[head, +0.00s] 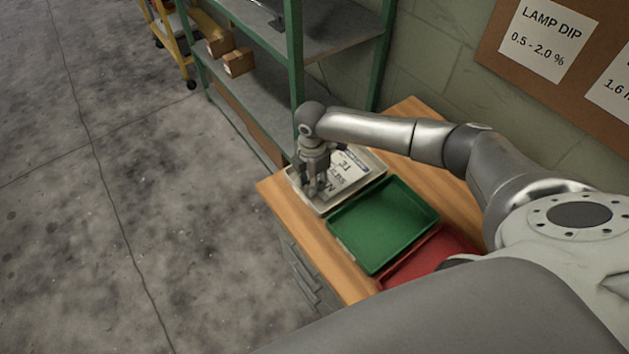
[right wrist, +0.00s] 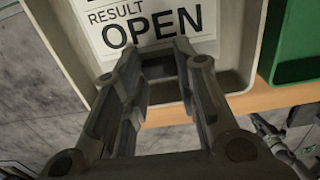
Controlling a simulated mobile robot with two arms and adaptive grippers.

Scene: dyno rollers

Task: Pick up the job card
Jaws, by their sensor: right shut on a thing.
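The job card (head: 346,172) is a white printed sheet lying in the pale tray (head: 322,211) on the wooden bench. In the right wrist view the card (right wrist: 130,14) shows the words RESULT and OPEN. My right gripper (head: 313,188) points down into the tray at the card's near-left part. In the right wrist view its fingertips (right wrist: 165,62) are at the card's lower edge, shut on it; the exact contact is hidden. My left gripper is not in view.
A green tray (head: 384,222) and a red tray (head: 432,255) stand beside the pale tray on the bench (head: 270,186). A green-framed shelf (head: 294,60) stands behind. Notices hang on the wall board.

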